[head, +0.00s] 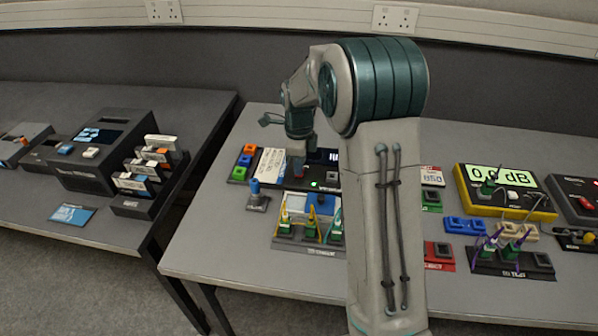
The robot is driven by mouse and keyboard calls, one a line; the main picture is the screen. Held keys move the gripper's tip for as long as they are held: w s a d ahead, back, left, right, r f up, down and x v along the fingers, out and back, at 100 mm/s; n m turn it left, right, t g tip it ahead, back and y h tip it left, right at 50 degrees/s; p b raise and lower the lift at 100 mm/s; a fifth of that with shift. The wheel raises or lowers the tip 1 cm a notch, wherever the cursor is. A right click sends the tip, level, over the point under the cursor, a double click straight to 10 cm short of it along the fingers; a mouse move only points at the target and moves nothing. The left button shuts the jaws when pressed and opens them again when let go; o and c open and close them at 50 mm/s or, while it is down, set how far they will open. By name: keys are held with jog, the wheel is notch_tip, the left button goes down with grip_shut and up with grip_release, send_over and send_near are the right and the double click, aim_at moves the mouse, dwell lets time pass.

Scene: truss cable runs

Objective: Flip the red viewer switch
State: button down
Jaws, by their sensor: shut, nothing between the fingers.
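A dark device (325,185) with a lit green light stands on the middle table, just below my gripper; I take it for the viewer. My gripper (297,168) points down over the left part of this device. It is shut with nothing held. My arm hides the device's right side.
A strip of coloured buttons (239,167), a white card (268,163) and a blue-topped part (256,196) stand left. A rack with green connectors (310,243) is in front. A yellow meter (507,193) stands right. The table's front left is clear.

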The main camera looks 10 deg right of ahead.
jog(key=shift+f, duration=0.35)
jog(key=shift+r+p, duration=2.4)
jog(key=shift+r, duration=1.15)
jog(key=s+r+n+t, duration=0.2)
jog(key=s+r+n, duration=0.6)
jog(key=s+n, duration=1.35)
jog(key=s, duration=0.6)
jog(key=shift+n+t, duration=0.35)
jog(key=shift+t, duration=0.05)
